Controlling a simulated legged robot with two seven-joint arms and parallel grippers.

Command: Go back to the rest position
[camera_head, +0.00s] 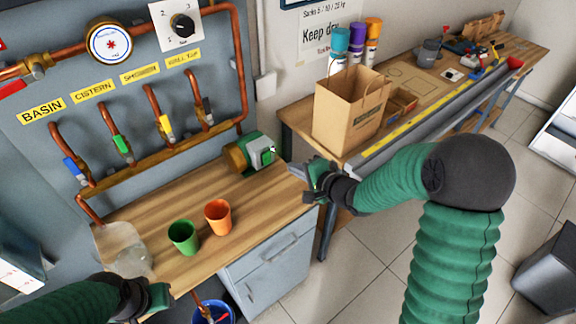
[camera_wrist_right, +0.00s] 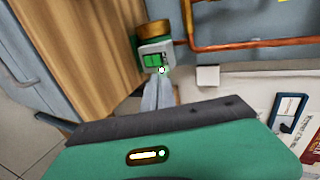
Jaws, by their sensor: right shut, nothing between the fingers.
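My right gripper (camera_head: 296,172) is beside the right end of the wooden counter, to the right of a grey-and-green device with a brass-coloured body (camera_head: 258,152). In the right wrist view the gripper's fingers (camera_wrist_right: 158,97) are together and empty, and the device (camera_wrist_right: 154,53) shows just beyond their tips. I cannot tell the exact gap between them. My left arm comes in at the bottom left. Its gripper (camera_head: 160,297) is at the counter's front left edge, and its fingers are not clear enough to judge.
A green cup (camera_head: 183,238) and an orange cup (camera_head: 218,216) stand on the counter (camera_head: 165,208). A clear container (camera_head: 130,260) is near the left gripper. Copper pipes with coloured valves line the wall. A paper bag (camera_head: 345,112) stands on the right bench, with free floor in front.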

